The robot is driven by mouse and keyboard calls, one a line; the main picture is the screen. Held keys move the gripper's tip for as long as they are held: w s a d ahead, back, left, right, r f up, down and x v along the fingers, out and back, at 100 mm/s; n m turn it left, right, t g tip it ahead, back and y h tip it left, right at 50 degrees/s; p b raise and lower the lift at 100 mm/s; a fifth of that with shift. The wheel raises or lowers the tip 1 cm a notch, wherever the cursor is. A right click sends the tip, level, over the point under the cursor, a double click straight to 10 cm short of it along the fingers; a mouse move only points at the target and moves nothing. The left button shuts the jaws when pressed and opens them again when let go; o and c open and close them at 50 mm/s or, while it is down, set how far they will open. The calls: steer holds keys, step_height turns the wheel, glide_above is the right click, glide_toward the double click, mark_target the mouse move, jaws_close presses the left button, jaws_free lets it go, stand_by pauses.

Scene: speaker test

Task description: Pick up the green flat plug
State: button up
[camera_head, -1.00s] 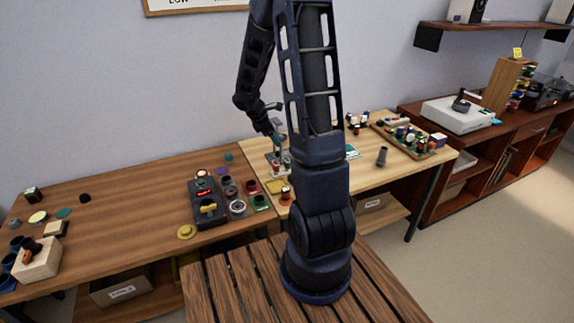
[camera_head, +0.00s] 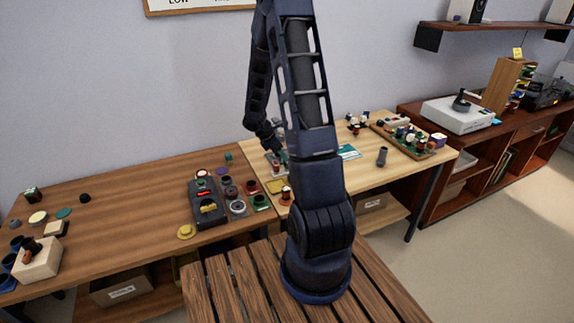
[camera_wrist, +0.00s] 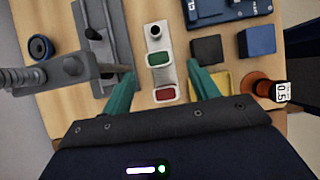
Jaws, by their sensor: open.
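The green flat plug (camera_wrist: 158,58) shows in the wrist view as a green rounded piece in a pale rim, near the middle of the picture. My gripper (camera_wrist: 161,70) is open, with one teal finger to the left of the plug's row and one to the right. The plug lies between the lines of the two fingers, close to the tips. I see nothing held. In the head view my gripper (camera_head: 278,153) is low over the light wooden table, partly behind my own arm, and the plug cannot be made out there.
A red piece (camera_wrist: 164,94) in a pale rim lies just below the plug, and a white piece with a dark round top (camera_wrist: 155,31) just above it. A grey metal fixture (camera_wrist: 103,45) stands close left. Dark blocks (camera_wrist: 206,49) and an orange spool (camera_wrist: 262,87) lie right.

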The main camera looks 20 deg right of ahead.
steer(key=shift+x, duration=2.2)
steer(key=shift+w, duration=0.1)
steer(key=c, duration=1.1)
